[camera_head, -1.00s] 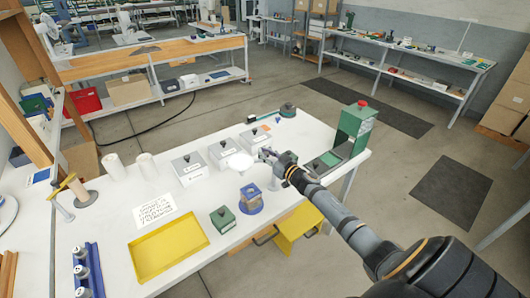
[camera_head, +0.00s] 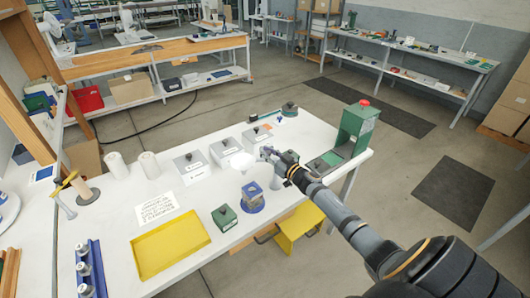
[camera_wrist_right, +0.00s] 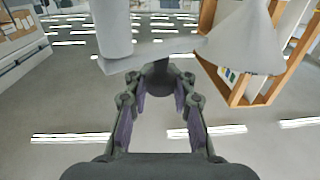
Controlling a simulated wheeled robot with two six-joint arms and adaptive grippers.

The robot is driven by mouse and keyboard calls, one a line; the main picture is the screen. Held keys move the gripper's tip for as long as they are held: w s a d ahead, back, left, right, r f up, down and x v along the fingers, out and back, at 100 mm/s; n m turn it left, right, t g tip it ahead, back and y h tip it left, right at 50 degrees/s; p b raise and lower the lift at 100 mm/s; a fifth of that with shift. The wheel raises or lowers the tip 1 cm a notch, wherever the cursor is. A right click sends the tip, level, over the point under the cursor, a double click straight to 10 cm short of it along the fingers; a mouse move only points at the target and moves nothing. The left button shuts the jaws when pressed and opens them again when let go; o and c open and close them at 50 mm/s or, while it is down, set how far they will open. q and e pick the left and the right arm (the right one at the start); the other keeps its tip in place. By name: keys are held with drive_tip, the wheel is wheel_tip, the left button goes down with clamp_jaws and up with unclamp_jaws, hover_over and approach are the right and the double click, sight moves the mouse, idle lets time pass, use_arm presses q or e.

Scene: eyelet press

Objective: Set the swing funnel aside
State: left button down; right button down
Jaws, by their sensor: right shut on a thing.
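The swing funnel (camera_head: 241,161) is a pale white cone beside the fingers of my right gripper (camera_head: 268,154), above the white table and behind the blue fixture (camera_head: 252,197). In the right wrist view, the funnel's grey cone (camera_wrist_right: 243,40) is at the upper right, joined to a flat arm (camera_wrist_right: 160,50) with a cylindrical post (camera_wrist_right: 113,25) at its left. My right gripper (camera_wrist_right: 160,105) is shut on a dark knob (camera_wrist_right: 158,85) below that arm. My left gripper is not in view.
A green press (camera_head: 357,130) with a red top stands right of the gripper. Several grey lidded boxes (camera_head: 191,170) stand behind and left of the funnel. A small green box (camera_head: 224,218) and a yellow tray (camera_head: 171,249) lie nearer. The table's right front edge is close to my arm.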

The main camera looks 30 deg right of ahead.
drive_tip(key=shift+d+f, duration=0.25)
drive_tip(key=shift+f, duration=0.05)
drive_tip(key=c, duration=1.6)
unclamp_jaws()
drive_tip(key=shift+s, duration=0.1)
drive_tip(key=shift+c, duration=0.2)
drive_tip(key=o, duration=0.5)
drive_tip(key=shift+s+d+r, duration=0.1)
drive_tip(key=shift+s+d, duration=0.15)
drive_tip(key=shift+d, duration=0.05)
drive_tip(key=shift+o, duration=0.2)
drive_tip(key=shift+w, duration=0.15)
drive_tip(key=shift+a, duration=0.2)
drive_tip(key=shift+s, duration=0.25)
drive_tip(key=s+d, duration=0.1)
drive_tip(key=s, duration=1)
drive_tip(key=shift+s+d, duration=0.25)
drive_tip(key=shift+d, duration=0.15)
